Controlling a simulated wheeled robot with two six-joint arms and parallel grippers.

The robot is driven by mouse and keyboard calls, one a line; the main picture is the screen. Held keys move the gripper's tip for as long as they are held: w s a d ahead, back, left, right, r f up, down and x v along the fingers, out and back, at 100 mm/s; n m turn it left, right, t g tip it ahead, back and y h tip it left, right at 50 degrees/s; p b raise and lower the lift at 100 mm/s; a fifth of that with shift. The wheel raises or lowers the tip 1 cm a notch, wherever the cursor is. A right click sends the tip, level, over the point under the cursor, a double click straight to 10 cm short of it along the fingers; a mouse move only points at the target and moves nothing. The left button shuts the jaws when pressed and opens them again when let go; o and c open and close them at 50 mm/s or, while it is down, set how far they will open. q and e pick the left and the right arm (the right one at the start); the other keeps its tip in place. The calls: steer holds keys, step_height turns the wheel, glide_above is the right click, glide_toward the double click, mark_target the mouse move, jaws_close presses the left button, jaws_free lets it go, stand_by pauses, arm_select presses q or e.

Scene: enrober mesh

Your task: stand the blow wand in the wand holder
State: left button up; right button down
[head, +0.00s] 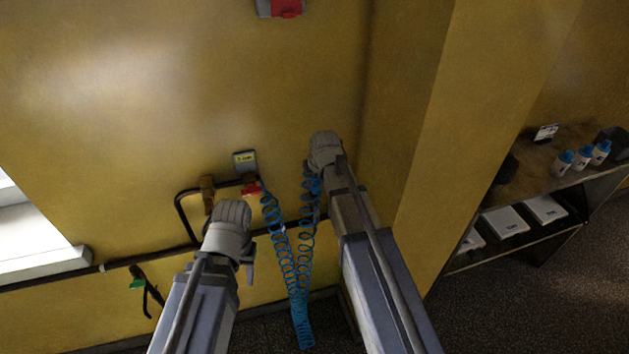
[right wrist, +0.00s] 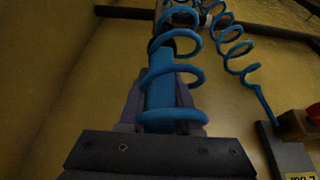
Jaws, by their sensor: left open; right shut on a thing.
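My right gripper (head: 325,150) is up near the wall, its fingers hidden behind its wrist in the head view. In the right wrist view its fingers (right wrist: 165,100) are shut on a blue upright body, which I take to be the blow wand (right wrist: 158,92). Loops of blue coiled hose (right wrist: 184,76) pass around and in front of it, hiding part of it. My left gripper (head: 228,228) is open, lower and to the left, in front of the wall pipe; its fingertips are mostly hidden. I cannot identify the wand holder with certainty.
The blue coiled hose (head: 285,250) hangs from a red fitting (head: 252,189) below a labelled grey plate (head: 245,161). A dark pipe (head: 140,259) runs along the wall. A black tool with a green part (head: 138,283) hangs lower left. A shelf (head: 540,185) with bottles stands right, beyond a yellow pillar (head: 470,130).

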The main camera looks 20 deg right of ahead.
mark_target(317, 179)
steer(key=shift+f+b, duration=1.15)
steer(key=shift+f, duration=0.15)
steer(key=c, duration=0.5)
jaws_free()
steer(key=shift+r, duration=0.1)
steer(key=p+v, duration=0.7)
steer(key=shift+s+r, duration=0.2)
steer(key=shift+r, duration=0.15)
steer(key=shift+f, duration=0.1)
